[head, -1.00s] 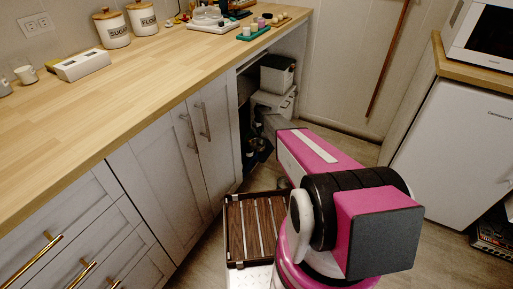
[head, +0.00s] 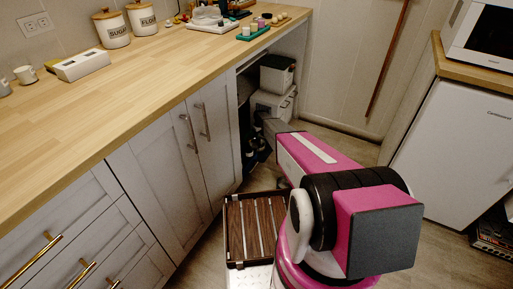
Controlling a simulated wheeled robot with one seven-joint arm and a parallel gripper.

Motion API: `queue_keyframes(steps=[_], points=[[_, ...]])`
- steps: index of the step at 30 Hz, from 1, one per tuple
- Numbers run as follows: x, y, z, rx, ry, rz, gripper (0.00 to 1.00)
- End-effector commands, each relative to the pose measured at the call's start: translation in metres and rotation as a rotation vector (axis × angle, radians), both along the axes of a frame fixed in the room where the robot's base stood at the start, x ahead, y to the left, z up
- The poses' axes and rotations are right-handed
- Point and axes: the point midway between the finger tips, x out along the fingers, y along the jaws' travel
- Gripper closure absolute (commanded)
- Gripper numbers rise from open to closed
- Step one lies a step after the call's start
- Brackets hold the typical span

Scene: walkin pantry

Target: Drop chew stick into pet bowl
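My arm reaches away from me, low, toward the open nook under the far end of the counter. My gripper (head: 257,143) is a small dark shape at the mouth of this nook, partly behind my arm. Its fingers are too small and dark to tell whether they are open or shut, or whether they hold anything. I cannot make out the chew stick or the pet bowl. The area around my gripper is shadowed and partly covered by my arm.
A white bin with a dark lid (head: 277,76) stands on a white box (head: 272,104) in the nook. Closed grey cabinets (head: 190,150) line the left. A white fridge (head: 455,155) stands right. A dark-rimmed tray with brown slats (head: 236,228) is low in front of me.

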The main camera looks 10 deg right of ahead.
Motion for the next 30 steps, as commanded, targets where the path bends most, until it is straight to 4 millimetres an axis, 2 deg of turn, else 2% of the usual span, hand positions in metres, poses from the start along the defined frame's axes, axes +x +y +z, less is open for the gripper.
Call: queue_keyframes(steps=[8, 11, 24, 30], points=[[-0.001, 0.000, 0.011, 0.000, 0.000, 0.000, 0.55], [-0.001, 0.000, 0.023, 0.000, 0.000, 0.000, 0.55], [-0.001, 0.000, 0.100, 0.000, -0.001, 0.000, 0.55], [0.000, 0.000, 0.108, 0.000, 0.000, 0.000, 0.55]])
